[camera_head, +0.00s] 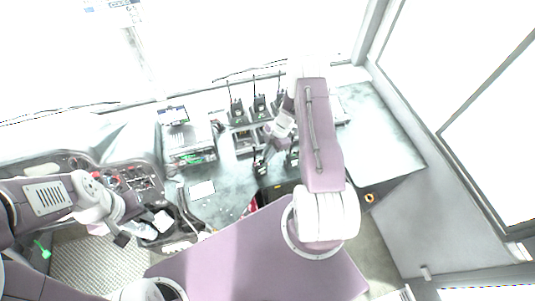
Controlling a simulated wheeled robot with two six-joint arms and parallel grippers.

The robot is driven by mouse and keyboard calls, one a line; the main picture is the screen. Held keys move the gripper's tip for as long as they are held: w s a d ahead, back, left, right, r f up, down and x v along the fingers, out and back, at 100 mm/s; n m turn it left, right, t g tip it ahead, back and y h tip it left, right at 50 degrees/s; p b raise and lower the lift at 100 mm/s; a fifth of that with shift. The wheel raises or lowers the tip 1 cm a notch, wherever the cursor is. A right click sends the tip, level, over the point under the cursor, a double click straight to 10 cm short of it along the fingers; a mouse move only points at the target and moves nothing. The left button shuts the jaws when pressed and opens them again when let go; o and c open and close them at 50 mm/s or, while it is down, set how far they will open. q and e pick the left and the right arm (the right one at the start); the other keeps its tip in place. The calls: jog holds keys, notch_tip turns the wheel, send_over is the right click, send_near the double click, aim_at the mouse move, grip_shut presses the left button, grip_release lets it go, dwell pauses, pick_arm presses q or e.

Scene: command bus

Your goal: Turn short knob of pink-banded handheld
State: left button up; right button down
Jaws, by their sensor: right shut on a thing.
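Several dark handhelds with antennas stand on the grey-green desk. Three are in the back row: one at the left (237,112), one in the middle (260,108) and one partly behind my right arm. Two more stand nearer, one at the left (260,166) and one beside my arm (292,157). The bands are too small for me to tell which is pink. My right gripper (268,132) reaches down among them, shut on a small part of a handheld; which one is unclear. My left gripper (123,239) hangs low at the left, away from the handhelds; its jaws are unclear.
A radio unit (190,145) with green lights stands left of the handhelds. A small dark box (244,142) lies between the rows. A white paper (201,189) lies on the desk (385,140), which is clear at the right. A dashboard (135,178) is at the left.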

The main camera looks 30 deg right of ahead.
jog(key=c, duration=1.5)
grip_release()
jog(key=shift+o, duration=0.2)
jog(key=b+v, duration=0.2)
jog(key=v, duration=0.7)
jog(key=shift+w+d, duration=0.1)
